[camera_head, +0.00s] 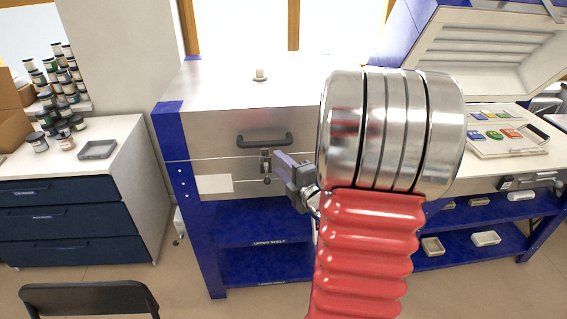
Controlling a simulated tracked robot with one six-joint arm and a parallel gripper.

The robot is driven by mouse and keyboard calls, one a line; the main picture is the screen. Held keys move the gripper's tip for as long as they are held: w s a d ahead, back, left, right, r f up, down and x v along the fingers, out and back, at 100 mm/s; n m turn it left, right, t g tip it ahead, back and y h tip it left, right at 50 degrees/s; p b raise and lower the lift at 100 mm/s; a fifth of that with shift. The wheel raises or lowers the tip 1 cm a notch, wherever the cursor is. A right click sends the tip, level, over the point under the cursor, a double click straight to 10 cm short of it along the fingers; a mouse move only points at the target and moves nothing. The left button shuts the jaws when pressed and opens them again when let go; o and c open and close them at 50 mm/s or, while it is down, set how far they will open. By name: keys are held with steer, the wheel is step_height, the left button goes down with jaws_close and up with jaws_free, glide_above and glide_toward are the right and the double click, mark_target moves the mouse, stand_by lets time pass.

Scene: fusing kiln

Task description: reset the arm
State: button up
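My arm rises in the middle of the view, with a red ribbed sleeve and a large silver joint. My gripper (284,163) shows just left of the joint. It is small, dark grey and purple, and appears close to the front latch (266,166) of the closed kiln (222,122). I cannot tell if it touches the latch or the kiln front. The gap between its fingers is not clear, and I see nothing held. The arm hides part of the gripper's wrist and the kiln's right side.
The closed kiln has a dark handle (265,139) above the latch. An open kiln (470,45) at right holds a white tray (484,150) with coloured pieces. At left are a drawer cabinet (77,205), jars and a grey tray (97,150). A black chair (88,298) stands in front.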

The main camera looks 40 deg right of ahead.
steer(key=shift+v, duration=0.8)
steer(key=shift+d, duration=0.1)
steer(key=s+d+f+m+g+h, duration=0.2)
steer(key=s+d+f+m+g, duration=0.3)
steer(key=f+m, duration=0.4)
steer(key=s+a+f+m+g, duration=0.2)
steer(key=s+a+m+g, duration=0.2)
steer(key=s+m+g, duration=0.15)
steer(key=s+a+r+y, duration=0.1)
steer(key=a+r, duration=0.4)
steer(key=a, duration=0.6)
steer(key=s+a+r+y, duration=0.2)
steer(key=a+r, duration=0.3)
steer(key=a, duration=0.6)
steer(key=s+a+r+y, duration=0.2)
steer(key=a+r, duration=0.4)
steer(key=a, duration=0.5)
steer(key=shift+s+a+y, duration=0.2)
steer(key=shift+s+y, duration=0.05)
steer(key=shift+y, duration=0.35)
